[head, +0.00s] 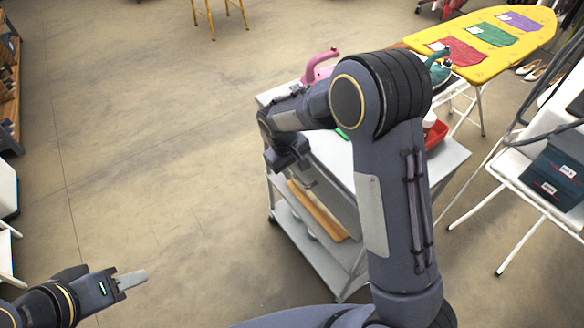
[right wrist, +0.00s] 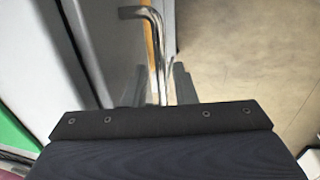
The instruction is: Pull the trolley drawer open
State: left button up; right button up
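The grey metal trolley (head: 449,160) stands at the centre right, partly covered by my right arm. My right gripper (head: 306,178) is at the upper part of its near left side; its fingertips are hard to make out there. In the right wrist view, a shiny bent drawer handle (right wrist: 155,45) runs between the two fingers of my right gripper (right wrist: 161,85). The fingers look apart, with a gap on each side of the bar. The drawer front is mostly hidden in the head view. My left gripper (head: 132,280) is low at the left, away from the trolley, over bare floor.
A yellow ironing board (head: 490,45) stands behind. Floor left of the trolley is clear.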

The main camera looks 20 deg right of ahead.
grip_shut()
jog(key=s+a, duration=0.3)
jog(key=a, duration=0.7)
jog(key=s+a, duration=0.4)
jog(key=a, duration=0.6)
jog(key=shift+s, duration=0.1)
jog(key=shift+o, duration=1.2)
grip_release()
notch_tip(320, 180, up, 8)
jog(key=a, duration=0.1)
jog(key=shift+s+a+f, duration=0.15)
jog(key=shift+s+a, duration=0.05)
jog(key=shift+s, duration=0.05)
